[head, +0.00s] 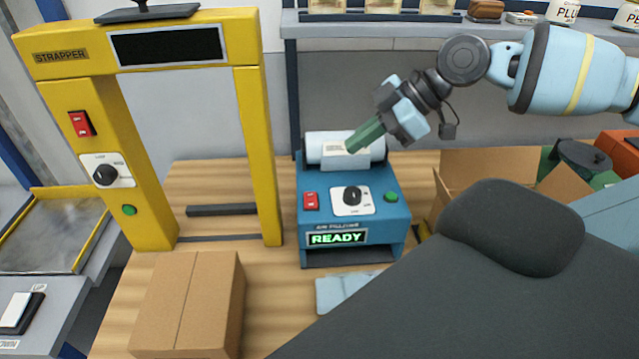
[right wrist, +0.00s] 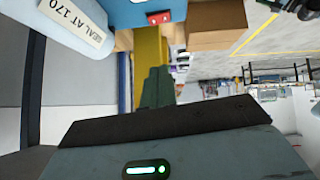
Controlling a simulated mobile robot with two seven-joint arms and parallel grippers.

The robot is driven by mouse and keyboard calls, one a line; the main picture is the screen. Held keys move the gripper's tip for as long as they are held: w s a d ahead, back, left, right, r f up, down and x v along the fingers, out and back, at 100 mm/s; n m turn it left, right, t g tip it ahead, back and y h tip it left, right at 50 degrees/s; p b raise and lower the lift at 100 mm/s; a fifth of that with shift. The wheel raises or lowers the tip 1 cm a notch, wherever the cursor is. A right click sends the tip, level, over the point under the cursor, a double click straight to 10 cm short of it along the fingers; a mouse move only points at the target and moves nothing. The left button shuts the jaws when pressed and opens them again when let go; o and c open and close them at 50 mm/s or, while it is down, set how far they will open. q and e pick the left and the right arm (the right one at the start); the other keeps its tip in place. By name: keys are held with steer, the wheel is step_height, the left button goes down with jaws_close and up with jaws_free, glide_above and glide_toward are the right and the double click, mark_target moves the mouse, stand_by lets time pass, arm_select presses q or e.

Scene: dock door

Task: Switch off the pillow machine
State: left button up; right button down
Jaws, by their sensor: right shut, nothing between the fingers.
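The pillow machine (head: 330,222) is a blue box on the wooden bench, labelled "AIR PILLOWS", with a lit green "READY" display (head: 337,238). Its front has a red rocker switch (head: 311,201) at left, a black knob (head: 352,196) on a white plate and a green button (head: 391,197) at right. A white film roll (head: 322,148) lies on top. My right gripper (head: 352,146) is shut and empty, in front of the roll in the head view. The right wrist view shows its fingers (right wrist: 158,86) and the red switch (right wrist: 158,18) beyond them. My left gripper is not in view.
A yellow strapper (head: 255,150) with its own red switch (head: 82,123), knob and green button stands left. A closed carton (head: 190,300) is in front of it. An open carton (head: 480,165) stands right of the machine. A shelf (head: 400,28) runs behind.

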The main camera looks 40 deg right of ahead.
steer(key=shift+d, duration=0.15)
steer(key=b, duration=0.4)
glide_above(311, 201)
steer(key=d, duration=0.2)
steer(key=f, duration=0.8)
steer(key=shift+s+a+f, duration=0.15)
steer(key=shift+a+f, duration=0.05)
steer(key=shift+f, duration=0.05)
steer(key=shift+d+f, duration=0.1)
steer(key=shift+f, duration=0.2)
steer(key=shift+d+f, duration=0.1)
steer(key=shift+f, duration=0.8)
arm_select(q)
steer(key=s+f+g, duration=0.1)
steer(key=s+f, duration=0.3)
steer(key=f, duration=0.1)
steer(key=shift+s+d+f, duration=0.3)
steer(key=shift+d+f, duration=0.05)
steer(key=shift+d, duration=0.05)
